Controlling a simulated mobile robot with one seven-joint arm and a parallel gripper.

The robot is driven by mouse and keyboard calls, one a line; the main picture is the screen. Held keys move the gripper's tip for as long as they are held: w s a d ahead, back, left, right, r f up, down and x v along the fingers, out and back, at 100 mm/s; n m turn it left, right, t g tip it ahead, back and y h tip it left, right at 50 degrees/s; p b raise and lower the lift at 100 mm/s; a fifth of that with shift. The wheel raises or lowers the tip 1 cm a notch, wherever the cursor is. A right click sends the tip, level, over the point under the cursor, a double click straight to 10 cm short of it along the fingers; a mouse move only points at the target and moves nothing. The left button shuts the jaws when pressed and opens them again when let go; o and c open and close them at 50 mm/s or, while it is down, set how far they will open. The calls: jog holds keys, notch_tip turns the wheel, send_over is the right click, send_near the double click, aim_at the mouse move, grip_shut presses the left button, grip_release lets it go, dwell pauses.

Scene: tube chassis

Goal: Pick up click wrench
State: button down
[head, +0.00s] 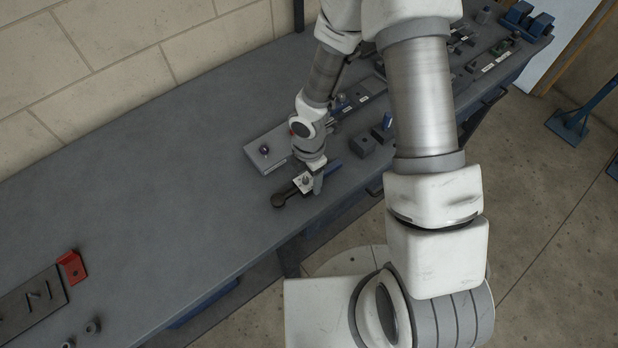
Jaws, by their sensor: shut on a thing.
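The click wrench (281,199) lies low at the front of the grey workbench, its dark round head at the left and a blue handle end (333,167) at the right. My gripper (306,186) points down over the middle of the wrench and is shut on it. The fingers hide the wrench's middle part. I cannot tell whether the wrench touches the bench top.
A light grey plate (266,152) with a small knob lies behind the wrench. Dark blocks (363,145) stand to its right. A red bracket (71,266) and dark plate (30,304) lie at lower left. The bench between is clear.

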jog(key=r, duration=0.4)
jog(key=shift+s+d, duration=0.2)
jog(key=shift+d, duration=0.2)
jog(key=s+d+r+p, duration=0.2)
jog(key=s+d+r, duration=0.4)
jog(key=s+d, duration=0.1)
jog(key=shift+d, duration=0.55)
